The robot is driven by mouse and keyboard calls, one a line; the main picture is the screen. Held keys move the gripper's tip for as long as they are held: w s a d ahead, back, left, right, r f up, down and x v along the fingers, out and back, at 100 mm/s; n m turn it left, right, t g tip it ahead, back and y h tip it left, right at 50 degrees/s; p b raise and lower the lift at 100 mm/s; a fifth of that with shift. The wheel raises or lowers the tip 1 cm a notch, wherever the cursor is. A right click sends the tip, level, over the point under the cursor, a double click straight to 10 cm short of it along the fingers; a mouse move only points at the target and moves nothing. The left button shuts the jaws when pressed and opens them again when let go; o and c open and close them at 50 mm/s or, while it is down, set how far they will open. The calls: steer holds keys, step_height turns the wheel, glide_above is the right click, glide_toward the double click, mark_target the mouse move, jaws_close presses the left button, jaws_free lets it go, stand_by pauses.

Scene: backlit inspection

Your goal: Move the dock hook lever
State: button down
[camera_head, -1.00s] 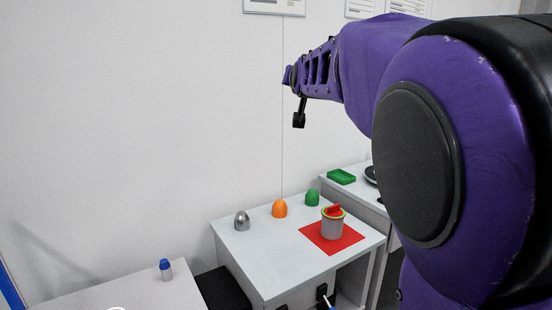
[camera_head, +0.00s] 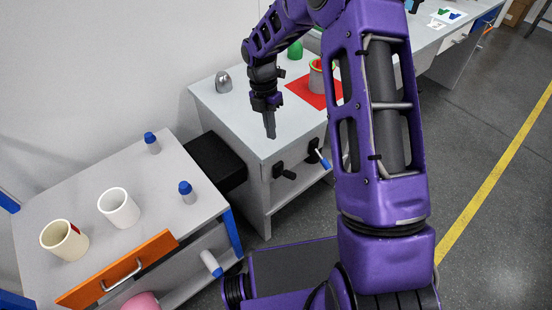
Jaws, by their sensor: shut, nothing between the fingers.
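Two levers are on the front face of the white cabinet (camera_head: 262,195). One is an all-black lever (camera_head: 288,174) at the left. The other lever (camera_head: 323,160) has a black mount and a blue-and-white handle that slants down to the right. I cannot tell which is the dock hook lever. My gripper (camera_head: 270,134) is shut and empty, pointing down. In the picture it is at the cabinet's front top edge, above and left of both levers. It appears apart from them, though the depth is unclear.
A red mat (camera_head: 302,91) with a grey cup (camera_head: 317,82), a silver dome (camera_head: 223,82) and a green dome (camera_head: 295,50) are on the cabinet. A lower table at left holds a white mug (camera_head: 119,208), a cream mug (camera_head: 64,241) and blue-capped bottles. An orange drawer front (camera_head: 118,272) faces forward.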

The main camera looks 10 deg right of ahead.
steer(key=b, duration=0.2)
glide_above(284, 175)
steer(key=a, duration=0.1)
step_height(284, 175, down, 12)
steer(key=shift+w+d+f+n, duration=0.1)
steer(key=shift+d+f+n, duration=0.35)
steer(key=shift+f, duration=0.1)
